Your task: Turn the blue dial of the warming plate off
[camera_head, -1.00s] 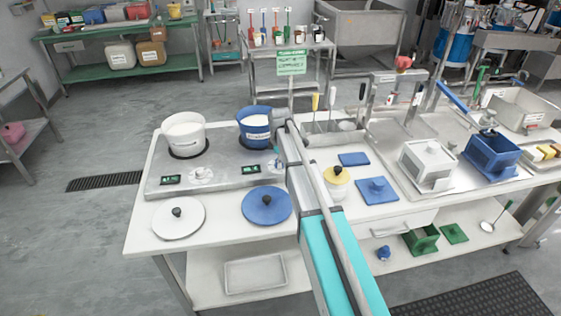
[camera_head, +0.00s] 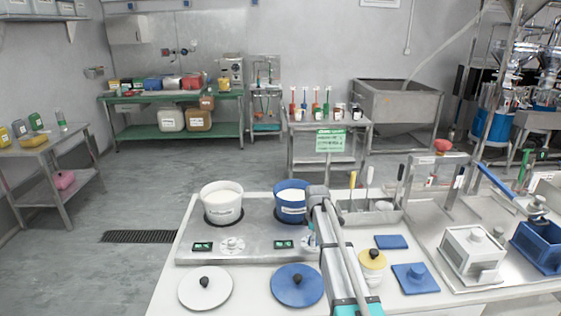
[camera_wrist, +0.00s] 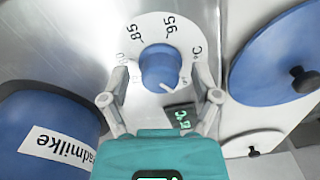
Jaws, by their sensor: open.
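The blue dial (camera_wrist: 158,68) shows in the wrist view on a white scale ring marked 85, 95 and °C. Its white pointer line aims to the lower right in that view. My gripper (camera_wrist: 163,78) is open, with one finger on each side of the dial; I cannot tell whether they touch it. In the head view my gripper (camera_head: 312,236) is over the right end of the steel warming plate (camera_head: 258,251), and my arm mostly hides the dial. A blue pot (camera_head: 291,208) stands on the plate behind it.
A white pot (camera_head: 222,213) and a white dial (camera_head: 232,244) are on the plate's left part. A blue lid (camera_head: 297,286) and a white lid (camera_head: 205,288) lie in front. A yellow-lidded jar (camera_head: 372,262) stands right of my arm.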

